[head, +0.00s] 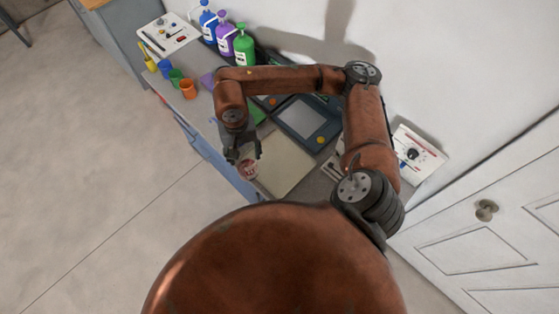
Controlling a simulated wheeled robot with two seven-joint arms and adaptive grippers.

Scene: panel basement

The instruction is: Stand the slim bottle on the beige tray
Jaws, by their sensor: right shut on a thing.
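The beige tray (289,168) lies flat on the counter near its front edge, right of my right gripper. My right gripper (245,158) points down beside the tray's left edge and is shut on a small pale and red thing, which looks like the slim bottle (248,171). Most of this bottle is hidden by the fingers, and I cannot tell its tilt or whether it touches anything. My left gripper is not in view.
Blue, purple and green pump bottles (243,46) stand at the back left. Several small coloured cups (187,88) stand along the counter's left part. Dark panels with a grey screen (303,118) lie behind the tray. A white panel with a knob (415,153) is at the right.

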